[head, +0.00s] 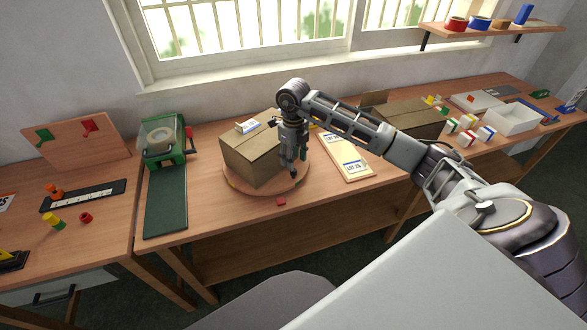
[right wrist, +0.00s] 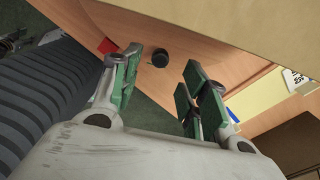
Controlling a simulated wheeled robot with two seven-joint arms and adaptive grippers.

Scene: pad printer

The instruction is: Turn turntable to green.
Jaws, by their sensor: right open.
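The turntable (head: 240,185) is a round wooden disc on the bench, with a cardboard box (head: 250,160) and a small white box on top of it. A small red mark (head: 281,201) lies on the bench at its front edge; it also shows in the right wrist view (right wrist: 106,46). A dark round knob (right wrist: 159,58) stands near the turntable's edge. My right gripper (head: 292,172) points down at the right front of the box, over the turntable's edge. Its fingers are open, with the knob beyond the gap between them. I cannot make out a green mark on the rim. My left gripper is out of view.
A clipboard with labels (head: 346,157) lies right of the turntable. The bench front before the turntable is mostly clear.

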